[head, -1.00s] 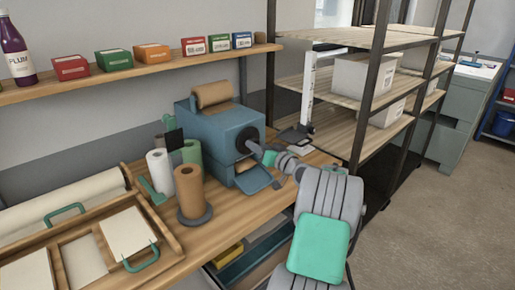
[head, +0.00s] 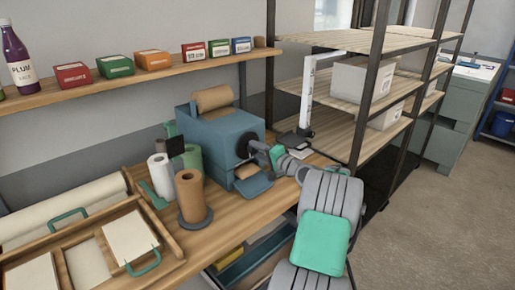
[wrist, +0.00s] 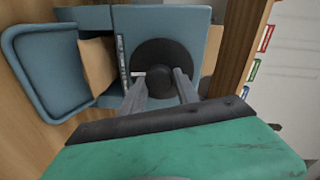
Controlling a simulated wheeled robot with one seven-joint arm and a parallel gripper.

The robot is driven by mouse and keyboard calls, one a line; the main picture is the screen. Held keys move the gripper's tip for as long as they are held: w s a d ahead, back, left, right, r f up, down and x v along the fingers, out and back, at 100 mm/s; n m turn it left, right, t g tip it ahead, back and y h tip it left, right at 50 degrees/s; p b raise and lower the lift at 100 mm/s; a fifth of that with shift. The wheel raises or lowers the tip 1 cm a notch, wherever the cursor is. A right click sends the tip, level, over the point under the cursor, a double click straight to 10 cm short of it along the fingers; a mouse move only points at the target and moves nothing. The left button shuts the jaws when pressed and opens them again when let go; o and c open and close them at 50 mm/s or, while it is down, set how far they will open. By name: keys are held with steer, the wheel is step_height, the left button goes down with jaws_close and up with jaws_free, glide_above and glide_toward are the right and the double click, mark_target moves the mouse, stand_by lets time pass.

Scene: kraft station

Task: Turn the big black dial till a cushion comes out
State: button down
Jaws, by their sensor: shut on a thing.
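The blue machine (head: 222,130) stands on the wooden bench with a brown paper roll (head: 212,97) on top. Its big black dial (wrist: 160,52) faces me in the wrist view; in the head view my gripper (head: 256,147) partly hides it. In the wrist view, my gripper (wrist: 160,84) has its two grey fingers on either side of the dial's raised hub, shut on it. A small pale mark shows left of the hub. Brown paper (wrist: 97,64) shows at the machine's outlet, beside the blue tray (wrist: 48,72). The tray also shows in the head view (head: 254,187).
A brown roll (head: 190,195) on a stand, a white roll (head: 160,177) and a green roll stand left of the machine. A wooden tray (head: 176,262) with paper sheets lies at the front left. Metal-framed shelving (head: 375,60) stands close on the right.

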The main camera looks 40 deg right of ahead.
steer(key=m+p, duration=0.2)
steer(key=m, duration=0.2)
steer(key=shift+d+y, duration=0.1)
steer(key=shift+y, duration=0.2)
steer(key=shift+m, duration=0.4)
steer(key=c, duration=0.9)
jaws_free()
steer(key=shift+s, duration=0.1)
steer(key=s+b, duration=0.1)
steer(key=s, duration=0.6)
steer(key=shift+s+d+r+b, duration=0.15)
steer(key=shift+s+r+b, duration=0.15)
steer(key=shift+b, duration=0.1)
